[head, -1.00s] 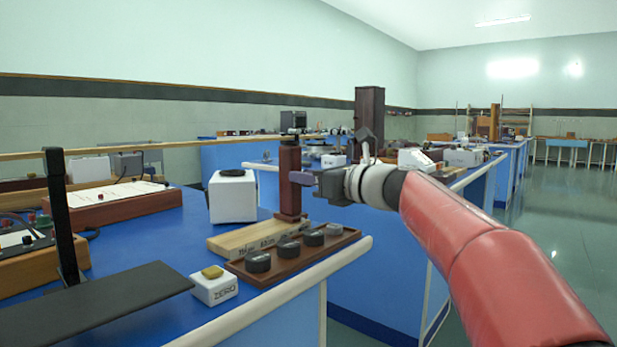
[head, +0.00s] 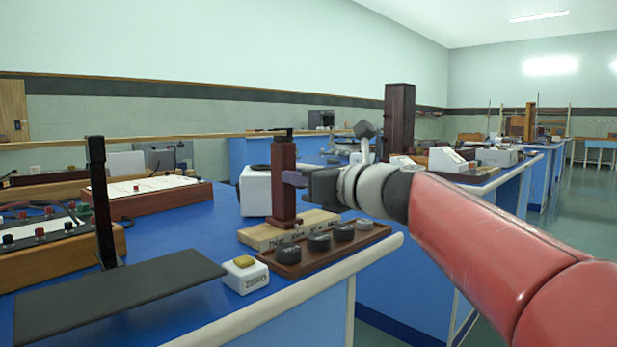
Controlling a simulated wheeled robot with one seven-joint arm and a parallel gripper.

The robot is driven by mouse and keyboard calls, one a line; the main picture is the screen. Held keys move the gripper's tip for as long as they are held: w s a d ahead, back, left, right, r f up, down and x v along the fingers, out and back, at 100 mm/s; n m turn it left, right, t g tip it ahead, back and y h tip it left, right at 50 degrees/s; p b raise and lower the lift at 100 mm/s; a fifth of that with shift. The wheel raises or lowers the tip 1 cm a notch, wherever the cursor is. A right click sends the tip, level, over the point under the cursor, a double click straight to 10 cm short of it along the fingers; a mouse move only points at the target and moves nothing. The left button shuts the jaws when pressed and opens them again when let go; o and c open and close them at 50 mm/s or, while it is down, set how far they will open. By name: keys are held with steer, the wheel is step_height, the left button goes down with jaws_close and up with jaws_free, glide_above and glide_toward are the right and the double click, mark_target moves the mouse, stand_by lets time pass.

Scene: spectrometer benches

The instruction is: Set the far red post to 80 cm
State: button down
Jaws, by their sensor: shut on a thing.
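A dark red post (head: 283,172) stands upright on a small base at the pale wooden scale (head: 262,239), near its middle in the picture. The scale has dark printed cm marks along its front face, too small to read surely. My gripper (head: 296,178) reaches in from the right and is shut on the post's upper part. Its fingertips are partly hidden against the post. Another tall dark red-brown post (head: 399,125) stands farther back, beyond my arm.
A brown tray (head: 290,270) with several dark round weights lies in front of the scale. A white ZERO block (head: 245,275) is at its left. A white box (head: 255,190) stands close behind the post. A black stand (head: 101,205) and flat dark plate (head: 120,295) are at left.

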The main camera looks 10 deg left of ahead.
steer(key=c, duration=1.2)
jaws_free()
steer(key=shift+c, duration=0.2)
steer(key=v, duration=0.7)
steer(key=shift+s+d, duration=0.2)
steer(key=shift+d, duration=0.15)
